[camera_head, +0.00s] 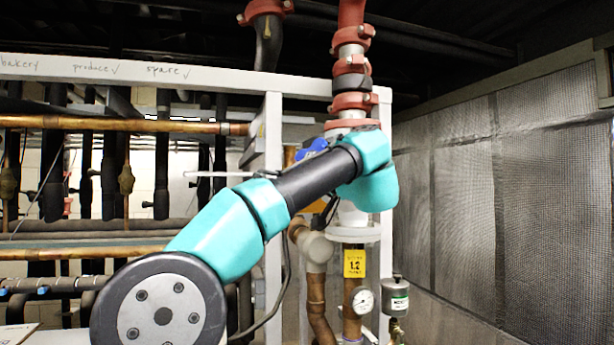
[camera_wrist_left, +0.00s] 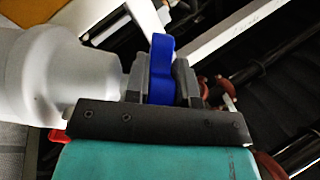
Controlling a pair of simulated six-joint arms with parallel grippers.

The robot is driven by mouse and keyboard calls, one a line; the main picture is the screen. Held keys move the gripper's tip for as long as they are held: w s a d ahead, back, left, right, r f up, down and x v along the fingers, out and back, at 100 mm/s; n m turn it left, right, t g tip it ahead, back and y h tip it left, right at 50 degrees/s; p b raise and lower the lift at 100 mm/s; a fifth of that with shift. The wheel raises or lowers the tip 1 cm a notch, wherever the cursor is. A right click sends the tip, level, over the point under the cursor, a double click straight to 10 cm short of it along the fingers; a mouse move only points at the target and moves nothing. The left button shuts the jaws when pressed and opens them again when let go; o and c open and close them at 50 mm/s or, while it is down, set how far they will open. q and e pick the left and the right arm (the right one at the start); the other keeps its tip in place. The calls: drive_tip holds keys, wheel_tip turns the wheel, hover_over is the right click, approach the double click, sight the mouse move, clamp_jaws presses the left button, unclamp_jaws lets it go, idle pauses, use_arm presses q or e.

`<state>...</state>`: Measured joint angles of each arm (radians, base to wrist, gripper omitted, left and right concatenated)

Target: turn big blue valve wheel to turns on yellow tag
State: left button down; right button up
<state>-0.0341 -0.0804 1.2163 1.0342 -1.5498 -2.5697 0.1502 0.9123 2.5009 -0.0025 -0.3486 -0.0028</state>
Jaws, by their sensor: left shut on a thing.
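The blue valve wheel (camera_head: 312,149) shows only in part in the head view, behind my left arm on the vertical pipe. In the left wrist view a blue piece of the wheel (camera_wrist_left: 161,70) stands between the two dark fingers of my left gripper (camera_wrist_left: 162,80), which is shut on it. The rest of the wheel is hidden. A grey-white round valve body (camera_wrist_left: 75,75) sits left of the fingers. The yellow tag (camera_head: 355,263) hangs on the pipe below my arm and reads 1.2, with smaller print too small to read. My right gripper is in neither view.
A pressure gauge (camera_head: 363,300) and a grey canister (camera_head: 395,297) are low at the right. A white frame post (camera_head: 272,200) stands left of the valve pipe. Copper pipes (camera_head: 120,125) fill the left side. A mesh-covered wall (camera_head: 510,200) is at the right.

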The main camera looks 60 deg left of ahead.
use_arm(q)
drive_tip(key=h, duration=0.1)
drive_tip(key=n+g+h, duration=0.1)
drive_tip(key=d+g+h, duration=0.1)
drive_tip(key=shift+w+r+n+h, duration=0.25)
drive_tip(key=shift+w+n+h, duration=0.15)
drive_tip(key=shift+w+d+r+n+g+h, duration=0.2)
drive_tip(key=shift+n+g+h, duration=0.15)
drive_tip(key=shift+h, duration=0.55)
drive_tip(key=shift+w+d+r+n+g+h, duration=0.2)
drive_tip(key=shift+n+h, duration=0.25)
drive_tip(key=shift+h, duration=0.45)
drive_tip(key=shift+s+g+h, duration=0.1)
drive_tip(key=shift+g+h, duration=0.15)
drive_tip(key=shift+h, duration=0.05)
drive_tip(key=c, duration=1)
unclamp_jaws()
drive_tip(key=shift+o, duration=0.2)
drive_tip(key=shift+s+a+f+y, duration=0.1)
drive_tip(key=shift+s+f+y, duration=0.1)
drive_tip(key=shift+y, duration=0.8)
